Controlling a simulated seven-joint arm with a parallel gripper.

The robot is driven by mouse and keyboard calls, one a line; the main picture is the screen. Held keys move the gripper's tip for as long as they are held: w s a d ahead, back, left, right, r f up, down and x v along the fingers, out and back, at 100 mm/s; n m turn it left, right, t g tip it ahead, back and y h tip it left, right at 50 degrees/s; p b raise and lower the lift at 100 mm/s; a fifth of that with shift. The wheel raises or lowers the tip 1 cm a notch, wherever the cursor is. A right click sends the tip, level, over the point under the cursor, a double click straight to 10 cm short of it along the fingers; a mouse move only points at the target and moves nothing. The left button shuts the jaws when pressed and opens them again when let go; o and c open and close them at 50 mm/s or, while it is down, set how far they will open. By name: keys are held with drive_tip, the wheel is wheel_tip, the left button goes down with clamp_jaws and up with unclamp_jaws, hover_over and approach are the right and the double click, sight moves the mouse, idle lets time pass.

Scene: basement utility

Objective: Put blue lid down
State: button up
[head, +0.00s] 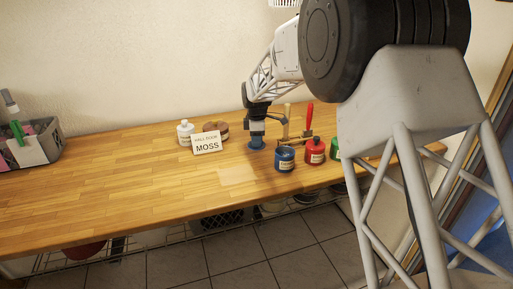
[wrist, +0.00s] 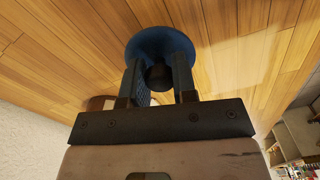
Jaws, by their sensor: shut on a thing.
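My gripper (head: 257,130) points down over the wooden worktop and is shut on the blue lid (head: 256,144). In the wrist view the round blue lid (wrist: 160,34) sits between the two dark fingers (wrist: 158,84), its wide disc beyond their tips. The lid is close to the worktop, but I cannot tell whether it touches. A labelled blue jar (head: 285,160) stands to the right and nearer the front edge, apart from the lid. Its top is too small to make out.
A red jar (head: 314,151) and a partly hidden green jar (head: 335,149) stand right of the blue jar. Behind is a red-handled tool (head: 309,118). Left are a MOSS sign (head: 206,145) and a white bottle (head: 185,133). The front-left worktop (head: 110,195) is clear.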

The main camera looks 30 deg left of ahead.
drive_tip(key=shift+f, duration=1.75)
drive_tip(key=shift+f, duration=0.15)
drive_tip(key=o, duration=0.9)
wheel_tip(320, 180, up, 12)
drive_tip(key=shift+r, duration=0.2)
